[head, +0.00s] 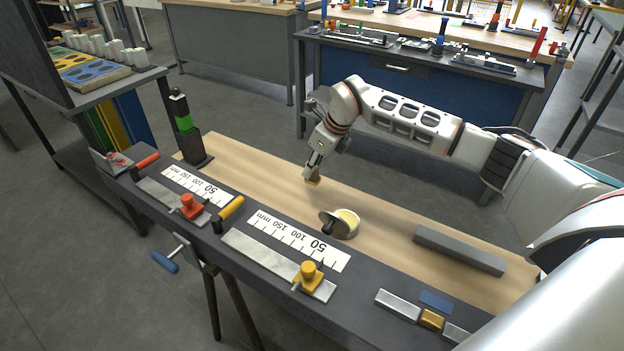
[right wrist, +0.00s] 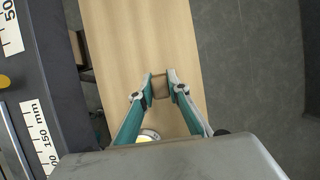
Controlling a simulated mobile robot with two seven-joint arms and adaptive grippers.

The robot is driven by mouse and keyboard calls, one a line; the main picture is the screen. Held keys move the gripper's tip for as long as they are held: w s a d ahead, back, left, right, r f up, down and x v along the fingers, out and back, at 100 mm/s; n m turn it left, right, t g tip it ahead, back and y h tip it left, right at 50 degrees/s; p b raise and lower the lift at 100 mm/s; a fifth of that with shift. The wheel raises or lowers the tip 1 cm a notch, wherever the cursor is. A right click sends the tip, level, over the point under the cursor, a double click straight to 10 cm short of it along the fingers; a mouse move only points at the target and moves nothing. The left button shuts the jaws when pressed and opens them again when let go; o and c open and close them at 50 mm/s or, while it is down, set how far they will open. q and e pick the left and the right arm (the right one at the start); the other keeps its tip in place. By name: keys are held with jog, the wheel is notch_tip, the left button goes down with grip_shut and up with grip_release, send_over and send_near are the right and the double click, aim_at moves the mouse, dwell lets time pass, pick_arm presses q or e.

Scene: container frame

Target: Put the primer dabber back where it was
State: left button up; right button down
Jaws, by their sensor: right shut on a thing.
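My right gripper (head: 313,174) is over the wooden strip of the bench, beyond the pot. In the right wrist view its fingertips (right wrist: 160,86) are shut on a small brown block, which I take to be the primer dabber (right wrist: 159,88). The dabber also shows below the fingers in the head view (head: 314,182); whether it touches the wood I cannot tell. A small round pot with cream contents (head: 347,217) stands nearer the ruler, with a dark-knobbed piece (head: 328,228) at its left side. The pot is partly hidden in the right wrist view (right wrist: 148,135). My left gripper is not in view.
A black and green post (head: 185,125) stands at the wood's far left end. A grey bar (head: 459,249) lies to the right. Rulers and clamps with red, yellow and orange parts line the dark front strip (head: 270,270). The wood (head: 250,165) left of the gripper is clear.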

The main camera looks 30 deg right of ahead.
aim_at(312, 179)
jog(key=shift+f, duration=2.1)
jog(key=c, duration=1.9)
grip_release()
jog(key=shift+f, duration=0.15)
jog(key=v, duration=1.2)
